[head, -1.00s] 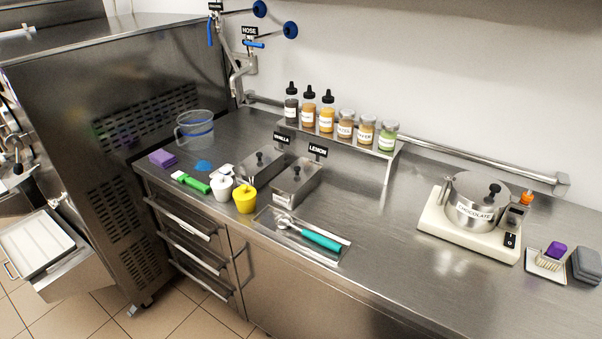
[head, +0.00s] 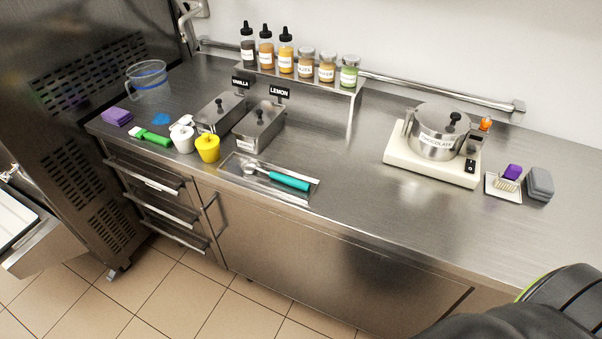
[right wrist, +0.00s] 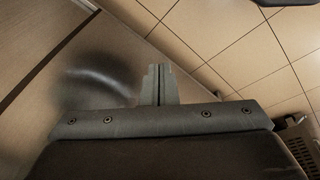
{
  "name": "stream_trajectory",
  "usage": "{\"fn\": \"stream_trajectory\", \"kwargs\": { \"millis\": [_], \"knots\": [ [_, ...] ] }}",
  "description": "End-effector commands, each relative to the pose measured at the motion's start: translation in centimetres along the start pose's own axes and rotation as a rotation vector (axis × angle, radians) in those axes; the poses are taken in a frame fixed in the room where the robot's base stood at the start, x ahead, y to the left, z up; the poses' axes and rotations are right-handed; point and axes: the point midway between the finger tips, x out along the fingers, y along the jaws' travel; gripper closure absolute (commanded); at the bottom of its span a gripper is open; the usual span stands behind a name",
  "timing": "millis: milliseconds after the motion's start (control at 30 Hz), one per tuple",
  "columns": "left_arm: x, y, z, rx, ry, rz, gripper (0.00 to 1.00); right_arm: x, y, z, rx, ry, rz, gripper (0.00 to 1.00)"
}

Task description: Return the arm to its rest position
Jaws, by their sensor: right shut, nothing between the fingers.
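In the head view a dark part of my right arm (head: 545,310) shows at the bottom right corner, in front of the counter's front edge. Its gripper is outside that view. In the right wrist view my right gripper (right wrist: 159,85) has its fingers together with nothing between them. It is over the tiled floor, close to a cabinet front. My left arm and left gripper are in neither view.
The steel counter (head: 370,210) carries a teal-handled scoop (head: 280,178) on a tray, a chocolate pot (head: 438,130) on a cream warmer, lidded vanilla and lemon tubs (head: 259,127), and a clear jug (head: 148,80). Floor tiles (right wrist: 225,40) lie below.

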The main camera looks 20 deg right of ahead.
Motion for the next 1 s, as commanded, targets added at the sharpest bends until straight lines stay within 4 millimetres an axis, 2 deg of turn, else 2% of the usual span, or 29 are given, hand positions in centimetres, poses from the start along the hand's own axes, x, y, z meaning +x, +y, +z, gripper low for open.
{"fn": "stream_trajectory", "kwargs": {
  "millis": [33,200,300,433,600,1000],
  "knots": [
    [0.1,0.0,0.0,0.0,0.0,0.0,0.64,1.4,-0.2,1.6,-0.001,-0.017,-0.003,1.0],
    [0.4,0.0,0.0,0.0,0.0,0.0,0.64,4.7,-0.8,6.4,-0.003,-0.045,-0.011,1.0],
    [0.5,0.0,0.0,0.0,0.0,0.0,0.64,5.9,-1.1,9.0,-0.005,-0.059,-0.014,1.0],
    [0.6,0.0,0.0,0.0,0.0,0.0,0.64,6.7,-1.4,11.4,-0.006,-0.07,-0.018,1.0],
    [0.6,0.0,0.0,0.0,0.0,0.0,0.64,7.0,-1.5,12.8,-0.007,-0.076,-0.019,1.0],
    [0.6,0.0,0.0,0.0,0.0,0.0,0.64,7.0,-1.5,12.8,-0.007,-0.076,-0.019,1.0]
  ]
}}
